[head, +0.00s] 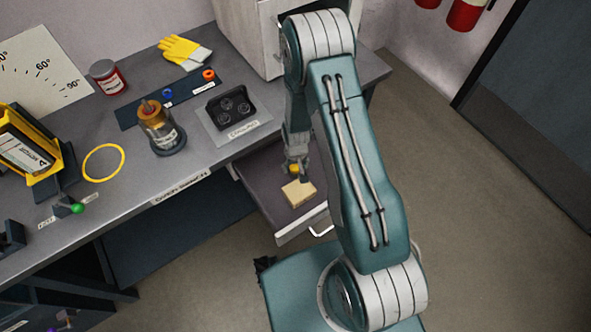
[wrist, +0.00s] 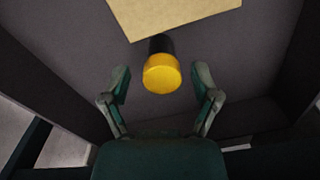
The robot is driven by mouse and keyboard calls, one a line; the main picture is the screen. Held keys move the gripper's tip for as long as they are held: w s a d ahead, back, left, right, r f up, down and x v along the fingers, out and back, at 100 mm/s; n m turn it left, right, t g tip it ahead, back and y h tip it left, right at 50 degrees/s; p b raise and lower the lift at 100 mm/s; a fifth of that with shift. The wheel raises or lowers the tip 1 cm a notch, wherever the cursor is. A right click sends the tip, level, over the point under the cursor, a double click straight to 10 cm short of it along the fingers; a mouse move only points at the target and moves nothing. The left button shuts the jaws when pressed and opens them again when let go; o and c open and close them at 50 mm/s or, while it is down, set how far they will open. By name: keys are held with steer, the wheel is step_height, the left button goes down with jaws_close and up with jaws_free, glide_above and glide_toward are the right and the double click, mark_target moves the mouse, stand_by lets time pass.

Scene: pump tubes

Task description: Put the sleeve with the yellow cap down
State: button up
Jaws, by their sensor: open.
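The sleeve with the yellow cap (wrist: 162,74) is in the open drawer (head: 262,192), below the bench top. In the wrist view its yellow cap faces the camera and its dark body (wrist: 160,44) shows behind the cap. My gripper (wrist: 162,80) is open, with one finger on each side of the sleeve and a visible gap to both. In the head view the yellow cap (head: 294,169) shows just under my gripper (head: 296,165). I cannot tell if the sleeve's base rests on the drawer floor.
A tan block (head: 299,193) lies in the drawer close to the sleeve. The drawer walls surround my gripper. On the bench stand a black holder (head: 234,106), an amber-topped jar (head: 162,130), a yellow ring (head: 104,163) and yellow gloves (head: 184,51).

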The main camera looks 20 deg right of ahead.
step_height(320, 180, up, 10)
steer(key=shift+d+f, duration=0.15)
steer(key=shift+f, duration=0.05)
step_height(320, 180, up, 12)
steer(key=t, duration=0.1)
glide_above(296, 167)
steer(key=s+r+t, duration=0.2)
steer(key=s+r, duration=0.2)
steer(key=r, duration=0.7)
steer(key=s+r+t, duration=0.2)
steer(key=s+r, duration=1.1)
steer(key=s, duration=0.2)
steer(key=shift+s+d+r+t, duration=0.2)
steer(key=shift+d+t, duration=0.1)
steer(key=shift+d, duration=0.15)
